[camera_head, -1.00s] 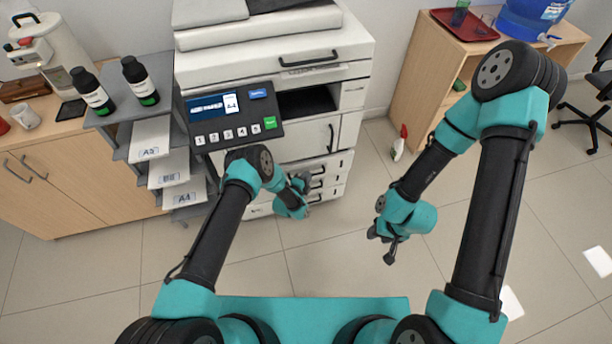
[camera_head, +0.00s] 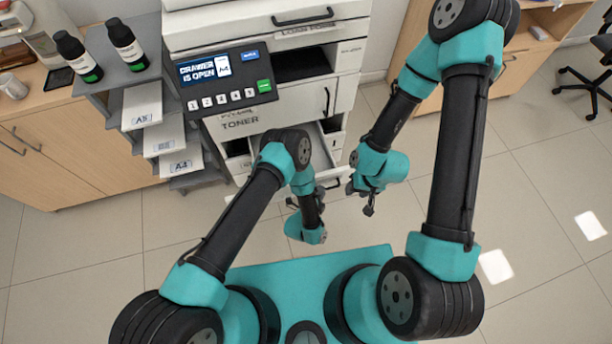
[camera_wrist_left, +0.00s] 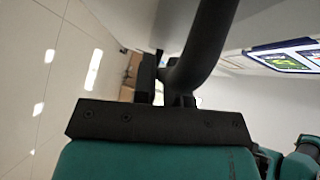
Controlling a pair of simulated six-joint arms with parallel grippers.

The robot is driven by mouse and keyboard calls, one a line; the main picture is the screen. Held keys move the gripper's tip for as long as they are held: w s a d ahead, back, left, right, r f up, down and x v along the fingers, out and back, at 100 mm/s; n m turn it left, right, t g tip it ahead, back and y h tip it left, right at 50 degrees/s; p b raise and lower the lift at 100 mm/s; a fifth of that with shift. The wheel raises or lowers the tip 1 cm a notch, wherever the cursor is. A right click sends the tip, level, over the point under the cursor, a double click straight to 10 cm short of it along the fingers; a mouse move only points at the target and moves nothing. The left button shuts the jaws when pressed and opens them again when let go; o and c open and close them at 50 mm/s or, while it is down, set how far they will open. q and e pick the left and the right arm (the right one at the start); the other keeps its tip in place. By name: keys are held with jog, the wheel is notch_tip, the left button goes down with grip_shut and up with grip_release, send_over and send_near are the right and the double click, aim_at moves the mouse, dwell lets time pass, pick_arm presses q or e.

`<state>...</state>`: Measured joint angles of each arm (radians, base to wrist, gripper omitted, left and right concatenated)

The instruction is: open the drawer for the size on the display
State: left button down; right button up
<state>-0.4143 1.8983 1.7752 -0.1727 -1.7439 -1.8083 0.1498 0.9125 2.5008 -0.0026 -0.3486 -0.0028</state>
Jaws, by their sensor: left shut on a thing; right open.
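The white printer (camera_head: 350,60) has a control panel whose display (camera_head: 205,70) reads "DRAWER IS OPEN" beside a white paper icon; the icon's text is too small to read. A white drawer (camera_head: 321,158) low on its front stands pulled out, with its inside showing. My left gripper (camera_wrist_left: 168,88) is shut on the drawer's dark handle (camera_wrist_left: 208,45) in the left wrist view. In the head view my left forearm hides most of that grip and part of the drawer fronts. My right gripper (camera_head: 361,197) is open and empty, to the right of the drawer.
A grey shelf rack (camera_head: 150,85) with A5 and A4 paper stacks and two dark bottles stands left of the printer. Wooden cabinets (camera_head: 65,165) stand at far left, and a wooden shelf unit (camera_head: 525,40) at upper right. The tiled floor in front is clear.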

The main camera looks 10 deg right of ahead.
pick_arm(q)
jog(key=s+d, duration=0.1)
jog(key=s, duration=0.6)
jog(key=c, duration=1.2)
grip_release()
jog(key=shift+o, duration=0.2)
jog(key=shift+a, duration=0.1)
